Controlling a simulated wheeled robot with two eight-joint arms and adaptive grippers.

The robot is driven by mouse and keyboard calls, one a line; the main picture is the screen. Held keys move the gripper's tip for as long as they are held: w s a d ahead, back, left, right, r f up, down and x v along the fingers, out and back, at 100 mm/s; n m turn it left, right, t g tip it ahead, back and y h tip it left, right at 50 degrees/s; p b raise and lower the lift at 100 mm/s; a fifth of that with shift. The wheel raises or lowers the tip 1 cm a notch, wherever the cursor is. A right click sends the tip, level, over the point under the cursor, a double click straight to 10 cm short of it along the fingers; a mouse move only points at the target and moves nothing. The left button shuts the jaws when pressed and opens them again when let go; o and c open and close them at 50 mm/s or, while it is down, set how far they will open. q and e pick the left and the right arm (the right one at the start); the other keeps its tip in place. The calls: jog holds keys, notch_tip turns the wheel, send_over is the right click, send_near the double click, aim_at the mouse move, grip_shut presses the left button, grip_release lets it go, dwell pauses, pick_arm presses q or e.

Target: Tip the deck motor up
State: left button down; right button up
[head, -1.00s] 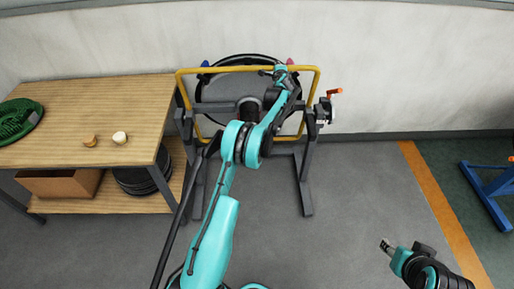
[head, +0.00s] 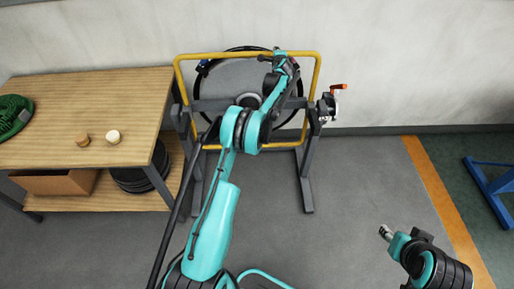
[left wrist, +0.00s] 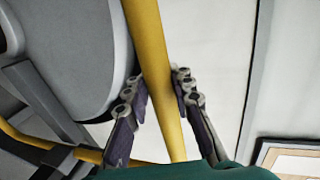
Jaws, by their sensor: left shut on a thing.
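The deck motor unit is a round grey disc (head: 225,82) with a black rim and a dark hub, set in a yellow tube frame (head: 216,57) on a dark stand against the wall. My left gripper (head: 278,54) is at the frame's top bar, right of its middle. In the left wrist view the yellow bar (left wrist: 150,60) runs between the fingers of my left gripper (left wrist: 160,85), which are shut on it. The grey disc (left wrist: 75,55) is beside the bar. My left arm hides part of the disc and hub. My right gripper (head: 386,233) is low at the right, away from everything.
An orange-handled clamp (head: 333,102) is on the stand's (head: 307,180) right side. A wooden table (head: 70,110) at the left bears two small round pieces and a green coil. A blue stand (head: 490,190) is at the far right. The floor (head: 365,180) between is clear.

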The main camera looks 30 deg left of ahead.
pick_arm(q)
jog(key=c, duration=1.7)
grip_release()
jog(key=shift+w+a+r, duration=0.1)
jog(key=shift+w+a, duration=0.1)
jog(key=shift+w, duration=0.25)
jog(key=o, duration=0.5)
jog(key=shift+o, duration=0.4)
jog(key=shift+s, duration=0.1)
jog(key=v, duration=0.9)
jog(key=shift+r, duration=0.1)
